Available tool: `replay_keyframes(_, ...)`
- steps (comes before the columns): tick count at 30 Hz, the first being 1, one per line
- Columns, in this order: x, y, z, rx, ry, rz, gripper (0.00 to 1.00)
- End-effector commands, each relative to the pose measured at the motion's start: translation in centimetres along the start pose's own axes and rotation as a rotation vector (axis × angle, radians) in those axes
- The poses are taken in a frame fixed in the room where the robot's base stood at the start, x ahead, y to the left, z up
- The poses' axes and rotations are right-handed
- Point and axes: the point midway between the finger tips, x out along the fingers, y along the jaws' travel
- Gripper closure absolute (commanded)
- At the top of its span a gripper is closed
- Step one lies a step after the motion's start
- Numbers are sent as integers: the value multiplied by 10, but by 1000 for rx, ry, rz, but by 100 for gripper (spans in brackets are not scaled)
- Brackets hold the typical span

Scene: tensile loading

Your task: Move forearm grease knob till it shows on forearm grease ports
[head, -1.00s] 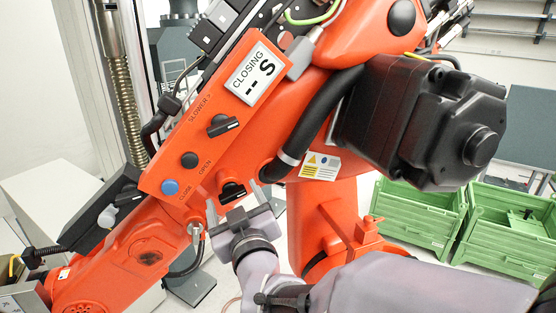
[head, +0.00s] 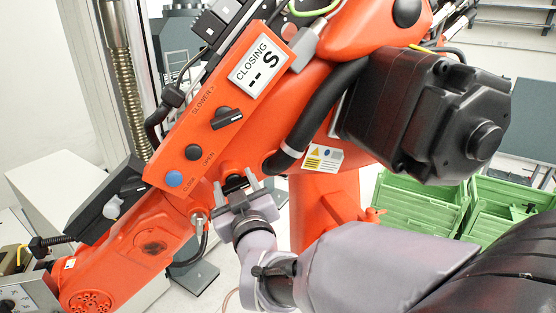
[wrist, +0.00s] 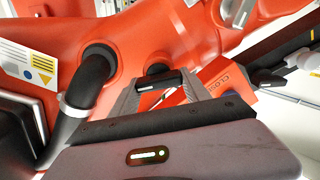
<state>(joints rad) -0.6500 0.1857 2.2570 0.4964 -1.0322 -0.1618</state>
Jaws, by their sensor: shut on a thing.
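The fingers (wrist: 160,88) also show in the wrist view on both sides of the knob. Any lettering around the knob, including the grease ports mark, is hidden or too small to read.
The panel above carries a blue button (head: 174,179), a black button (head: 193,152), another black knob (head: 226,117) and a display (head: 255,63) reading "CLOSING -- S". A black hose (head: 312,118) and a black motor (head: 430,115) sit to the right. Green crates (head: 420,205) stand behind.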

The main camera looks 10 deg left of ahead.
Motion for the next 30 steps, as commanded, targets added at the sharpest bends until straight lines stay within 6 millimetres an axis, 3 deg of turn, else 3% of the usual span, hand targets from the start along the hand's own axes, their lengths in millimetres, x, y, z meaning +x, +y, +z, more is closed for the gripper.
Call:
replay_keyframes(8,0,-2,8,133,6,1,86)
replay_keyframes(30,0,3,8,822,2,-1,86)
